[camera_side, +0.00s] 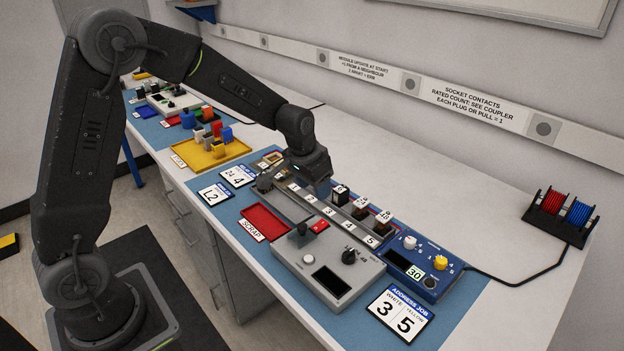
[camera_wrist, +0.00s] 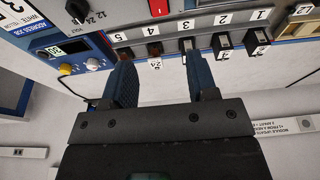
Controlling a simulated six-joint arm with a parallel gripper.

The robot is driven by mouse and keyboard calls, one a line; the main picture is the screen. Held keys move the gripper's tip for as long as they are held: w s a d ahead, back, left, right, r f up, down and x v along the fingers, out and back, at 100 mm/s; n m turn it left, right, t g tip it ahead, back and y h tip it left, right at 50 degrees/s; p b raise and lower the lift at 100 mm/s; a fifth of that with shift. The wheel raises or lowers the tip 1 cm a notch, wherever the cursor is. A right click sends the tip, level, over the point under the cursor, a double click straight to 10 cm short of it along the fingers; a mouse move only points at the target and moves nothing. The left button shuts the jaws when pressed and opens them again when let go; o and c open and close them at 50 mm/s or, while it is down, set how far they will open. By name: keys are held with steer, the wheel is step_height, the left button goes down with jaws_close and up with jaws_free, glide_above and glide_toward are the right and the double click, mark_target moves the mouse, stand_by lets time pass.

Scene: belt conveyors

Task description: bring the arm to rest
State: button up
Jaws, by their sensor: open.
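My gripper (camera_wrist: 162,75) is open in the wrist view, with two blue-grey fingers apart and nothing held between them. In the side view my gripper (camera_side: 318,178) hangs over the far part of the grey numbered panel (camera_side: 292,262), above its row of sockets. Its fingertips are hard to make out there. Dark plug modules (camera_side: 361,208) stand upright in the row behind the number labels. The wrist view shows several such modules (camera_wrist: 188,45) beyond the fingers. I cannot tell from the side view whether a finger touches one.
A blue box with knobs (camera_side: 422,265) adjoins the panel, with a 3 and 5 card (camera_side: 400,314) in front. A red scrap tray (camera_side: 265,222) lies at left. A yellow tray with blocks (camera_side: 210,152) stands farther back. Red and blue spools (camera_side: 562,212) stand right.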

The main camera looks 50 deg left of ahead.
steer(key=shift+v, duration=0.9)
steer(key=s+d+r+t, duration=0.1)
steer(key=s+d+r, duration=0.1)
steer(key=s+r, duration=0.85)
steer(key=s+d+r+t, duration=0.1)
steer(key=s+r, duration=0.1)
steer(key=s, duration=1.2)
steer(key=shift+s+d+t, duration=0.2)
steer(key=shift+s+t, duration=0.1)
steer(key=shift+s, duration=0.1)
